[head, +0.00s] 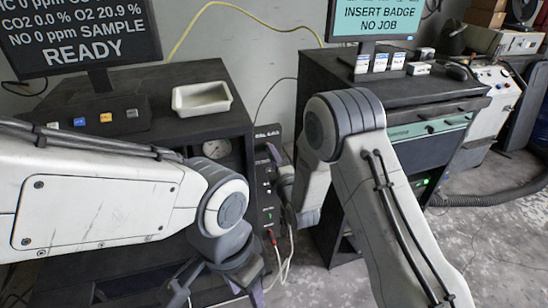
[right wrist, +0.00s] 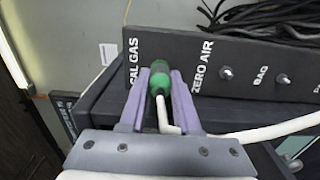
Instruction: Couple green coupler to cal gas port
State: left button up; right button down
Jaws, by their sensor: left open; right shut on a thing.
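The green coupler (right wrist: 160,82) is between the two purple fingers of my right gripper (right wrist: 162,88), which is shut on it. A white hose (right wrist: 164,118) runs back from the coupler and bends to the right. The coupler points at the dark port panel (right wrist: 240,68), just right of the CAL GAS label. The cal gas port is hidden behind the coupler, so I cannot tell whether they touch. In the head view my right gripper (head: 277,160) is beside the panel. My left gripper (head: 222,287) is open, low at the bottom.
Other ports, labelled ZERO AIR and BAG (right wrist: 282,79), line the panel. Black cables (right wrist: 270,18) lie above it. In the head view, a white tray (head: 201,99) sits on the dark cabinet and white hoses (head: 287,258) hang beside it. Grey floor (head: 480,225) is open at the right.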

jog(key=shift+w+r, duration=0.1)
jog(key=shift+r, duration=0.15)
jog(key=c, duration=0.5)
grip_release()
jog(key=shift+f, duration=0.1)
jog(key=shift+c, duration=0.2)
jog(key=shift+s+d+f+b, duration=0.15)
jog(key=shift+s+b, duration=0.15)
jog(key=shift+s, duration=0.3)
jog(key=b+v, duration=0.2)
jog(key=v, duration=0.7)
jog(key=shift+b, duration=0.3)
